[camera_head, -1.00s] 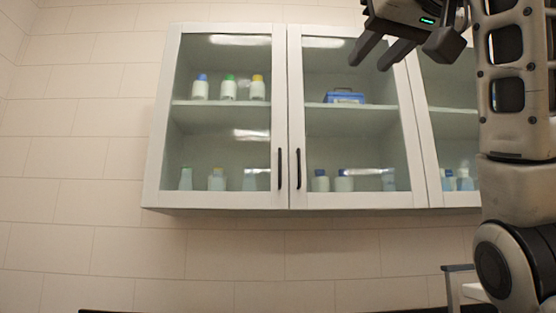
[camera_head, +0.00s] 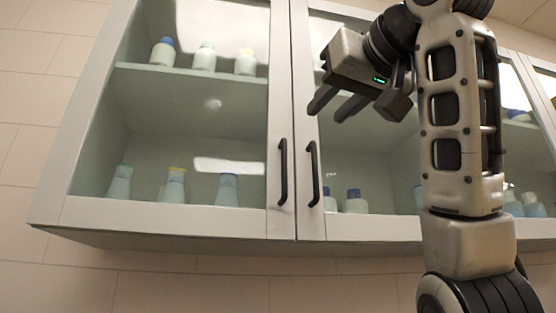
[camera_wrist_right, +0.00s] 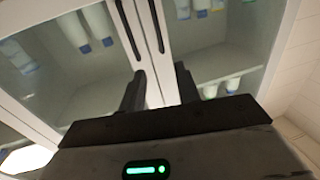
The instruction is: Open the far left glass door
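The far left glass door (camera_head: 195,140) is shut in its white frame, with a dark vertical handle (camera_head: 283,172) at its lower right edge. The neighbouring door's handle (camera_head: 313,173) is just to the right. My right gripper (camera_head: 331,108) is open and empty, above and slightly right of both handles and apart from them. The wrist view looks tilted and nearly upside down; there the open fingers (camera_wrist_right: 160,88) are below the left door's handle (camera_wrist_right: 154,25) and the neighbour's handle (camera_wrist_right: 128,32) in the picture. My left gripper is not in view.
Behind the glass, bottles stand on the upper shelf (camera_head: 190,86) and the cabinet floor. The neighbouring glass door (camera_head: 375,165) is also shut and partly hidden by my right arm. Tiled wall (camera_head: 50,85) lies left of the cabinet. The space below it looks clear.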

